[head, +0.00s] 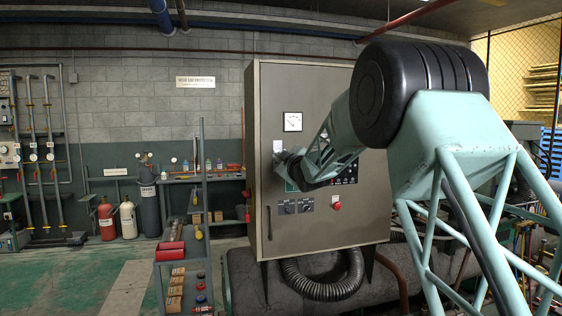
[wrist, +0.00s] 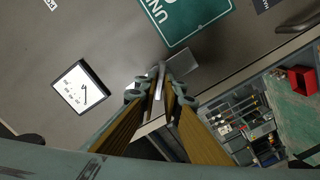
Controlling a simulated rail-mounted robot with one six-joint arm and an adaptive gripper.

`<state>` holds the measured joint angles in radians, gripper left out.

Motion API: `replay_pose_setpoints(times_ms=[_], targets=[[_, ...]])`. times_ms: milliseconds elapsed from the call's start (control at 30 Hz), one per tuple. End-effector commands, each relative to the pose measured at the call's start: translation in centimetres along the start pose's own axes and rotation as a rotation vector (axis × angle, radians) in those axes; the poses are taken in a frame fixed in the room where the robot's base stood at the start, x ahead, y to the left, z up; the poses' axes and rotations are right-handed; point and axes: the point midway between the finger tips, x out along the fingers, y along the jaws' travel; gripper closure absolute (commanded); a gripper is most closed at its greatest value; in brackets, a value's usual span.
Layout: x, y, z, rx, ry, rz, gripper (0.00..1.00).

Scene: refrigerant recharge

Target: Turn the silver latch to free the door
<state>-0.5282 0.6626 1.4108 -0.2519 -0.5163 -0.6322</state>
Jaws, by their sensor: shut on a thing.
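The grey cabinet door (head: 335,95) faces me in the head view and looks closed. The silver latch (wrist: 161,75) sits near the door's edge in the wrist view, with a flat grey metal piece (wrist: 182,63) beside it. My gripper (wrist: 159,93) is shut on the latch, one fingertip on each side of its thin bar. In the head view my gripper (head: 284,160) is at the door's left edge, and the latch cannot be made out behind it.
The door carries a dial gauge (head: 292,122), a red button (head: 337,203) and a long vertical handle (head: 269,223) below my gripper. A shelf stand (head: 203,215) with a red box (head: 171,251) stands left of the cabinet. The green floor (head: 60,285) farther left is clear.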

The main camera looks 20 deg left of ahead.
Motion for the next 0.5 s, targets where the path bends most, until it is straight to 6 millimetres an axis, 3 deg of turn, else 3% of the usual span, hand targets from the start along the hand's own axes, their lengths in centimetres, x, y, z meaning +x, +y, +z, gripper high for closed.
replay_pose_setpoints(times_ms=[500], targets=[[-0.01,0.01,0.03,-0.091,0.0,0.001,1.0]])
